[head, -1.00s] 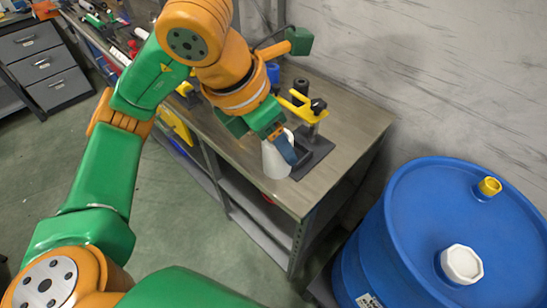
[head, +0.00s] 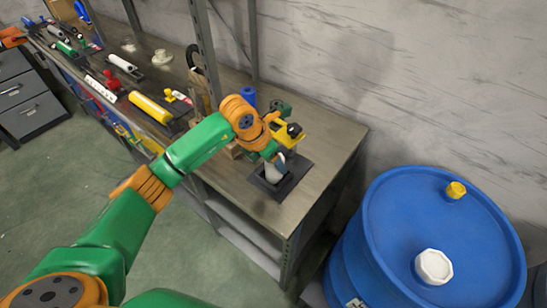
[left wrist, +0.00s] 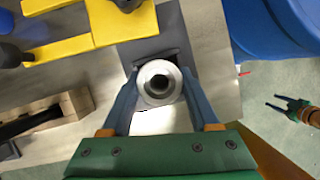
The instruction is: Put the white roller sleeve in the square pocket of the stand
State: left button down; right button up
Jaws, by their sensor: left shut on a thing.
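The white roller sleeve (head: 272,174) stands about upright at the dark stand (head: 287,188) near the bench's right end. My left gripper (head: 279,162) is shut on the sleeve, with one blue-grey finger on each side. In the left wrist view the sleeve's round end (left wrist: 157,84) with its dark bore lies between the fingers. In the head view its lower end overlaps the stand's square pocket; I cannot tell how far inside it is. My right gripper (left wrist: 280,104) hangs over the floor, fingers apart and empty.
A yellow clamp (head: 288,139) with a black knob rises behind the pocket. A blue cylinder (head: 249,96) and a wooden block (left wrist: 45,120) are close by. A blue drum (head: 395,215) stands right of the bench. The bench top (head: 330,150) right of the stand is bare.

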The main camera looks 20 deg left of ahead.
pick_arm(q)
jog(key=shift+f, duration=0.15)
jog(key=shift+c, duration=0.7)
grip_release()
jog(key=shift+r, duration=0.25)
jog(key=shift+s+a+r, duration=0.1)
jog(key=shift+r, duration=0.25)
jog(key=b+v, duration=0.2)
jog(key=v, duration=0.9)
jog(key=shift+r, duration=0.1)
